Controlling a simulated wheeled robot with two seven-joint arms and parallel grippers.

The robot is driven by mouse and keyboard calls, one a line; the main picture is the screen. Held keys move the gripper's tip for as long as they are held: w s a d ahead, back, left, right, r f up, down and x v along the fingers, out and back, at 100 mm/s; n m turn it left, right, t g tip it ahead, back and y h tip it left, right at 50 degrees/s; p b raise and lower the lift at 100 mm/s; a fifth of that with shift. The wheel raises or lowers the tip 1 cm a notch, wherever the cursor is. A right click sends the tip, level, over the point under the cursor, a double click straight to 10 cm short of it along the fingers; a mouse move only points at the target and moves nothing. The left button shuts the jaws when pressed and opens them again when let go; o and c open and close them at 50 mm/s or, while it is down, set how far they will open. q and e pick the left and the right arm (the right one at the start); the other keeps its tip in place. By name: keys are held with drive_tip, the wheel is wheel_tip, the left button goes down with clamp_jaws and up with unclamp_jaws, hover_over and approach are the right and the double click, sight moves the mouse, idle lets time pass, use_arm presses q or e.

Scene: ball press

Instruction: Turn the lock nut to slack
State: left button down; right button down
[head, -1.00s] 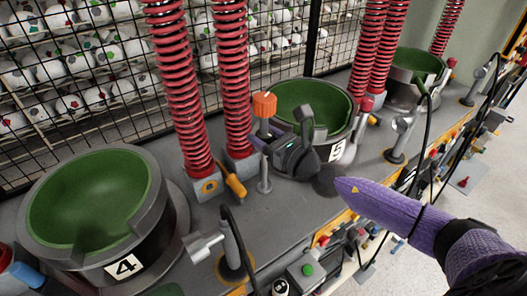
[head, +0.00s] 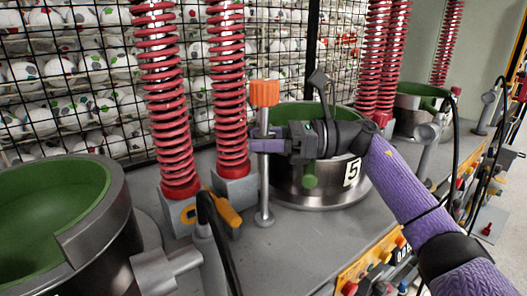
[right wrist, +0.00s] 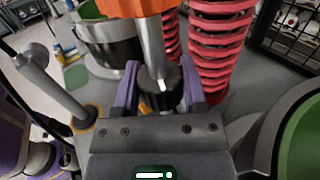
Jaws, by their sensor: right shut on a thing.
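The lock nut (right wrist: 172,92) is a black knurled collar with a white mark, low on a grey metal post (right wrist: 152,45) in the right wrist view. An orange cap (head: 265,93) tops the post. In the head view the post (head: 264,190) stands between the red springs and press pot 5. My right gripper (head: 264,146) reaches in from the right, below the cap, and hides the nut there. In the right wrist view its purple fingers (right wrist: 160,93) lie on both sides of the nut, shut on it. My left gripper is not in view.
Press pot 5 (head: 320,190), green inside, stands right behind my right gripper. Red springs (head: 228,100) rise close to the post's left. A yellow-orange handle (head: 222,208) lies near the post's foot. Another large pot (head: 105,235) fills the lower left. Black cables hang at the right.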

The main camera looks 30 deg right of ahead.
drive_tip(key=shift+n+g+y, duration=0.3)
drive_tip(key=shift+n+g, duration=0.2)
drive_tip(key=shift+g, duration=0.5)
drive_tip(key=shift+c, duration=0.7)
unclamp_jaws()
drive_tip(key=v, duration=0.9)
drive_tip(key=shift+d, duration=0.4)
